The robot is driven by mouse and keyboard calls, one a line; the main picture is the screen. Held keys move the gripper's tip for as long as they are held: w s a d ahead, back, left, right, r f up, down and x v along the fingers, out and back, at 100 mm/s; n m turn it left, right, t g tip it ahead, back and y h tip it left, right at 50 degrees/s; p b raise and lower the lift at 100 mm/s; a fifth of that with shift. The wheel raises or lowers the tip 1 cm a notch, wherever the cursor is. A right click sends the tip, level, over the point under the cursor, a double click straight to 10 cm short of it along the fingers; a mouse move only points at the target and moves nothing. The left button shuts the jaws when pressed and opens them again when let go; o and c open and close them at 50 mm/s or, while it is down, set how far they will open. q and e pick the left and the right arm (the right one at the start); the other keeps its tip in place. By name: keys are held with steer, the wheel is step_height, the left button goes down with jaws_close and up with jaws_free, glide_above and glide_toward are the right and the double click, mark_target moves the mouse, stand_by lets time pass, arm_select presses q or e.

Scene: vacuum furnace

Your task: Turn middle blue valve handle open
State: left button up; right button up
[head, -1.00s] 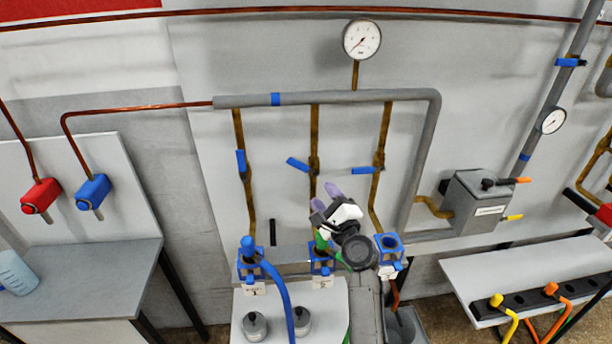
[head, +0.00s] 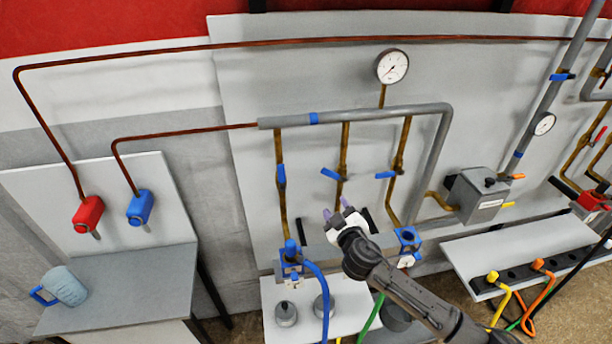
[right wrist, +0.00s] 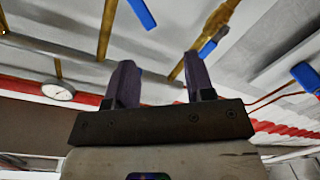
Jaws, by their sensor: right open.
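The middle blue valve handle (head: 329,174) sits tilted across the middle brass pipe (head: 344,150), sloping down to the right. The left blue handle (head: 281,175) lies along its pipe, and the right blue handle (head: 386,175) is near level across its pipe. My right gripper (head: 334,213) is below the middle handle, apart from it, with purple fingertips pointing up. In the right wrist view its fingers (right wrist: 162,82) are spread with nothing between them. Blue handles show beyond them, one (right wrist: 207,48) near the right finger; which valve it belongs to is uncertain. My left gripper is out of view.
A grey pipe (head: 380,113) and a round gauge (head: 392,66) are above the valves. A bench with a blue hose (head: 322,290) and blue fittings (head: 408,240) stands below. A grey box (head: 478,195) is at right. The wall around the middle handle is clear.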

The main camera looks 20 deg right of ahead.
mark_target(330, 174)
steer(key=w+n, duration=0.1)
steer(key=w, duration=0.2)
steer(key=w+d+n+b, duration=0.1)
steer(key=w, duration=0.3)
steer(key=w+d+h, duration=0.1)
steer(key=w, duration=0.3)
steer(key=shift+d+r+n, duration=0.15)
steer(key=shift+r+n, duration=0.25)
steer(key=shift+w+d+b, duration=0.1)
steer(key=shift+w+b, duration=0.65)
steer(key=shift+w, duration=0.35)
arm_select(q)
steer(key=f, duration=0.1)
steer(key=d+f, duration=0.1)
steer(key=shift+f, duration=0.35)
arm_select(e)
steer(key=shift+w, duration=0.25)
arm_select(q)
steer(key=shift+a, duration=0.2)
arm_select(e)
jaws_close()
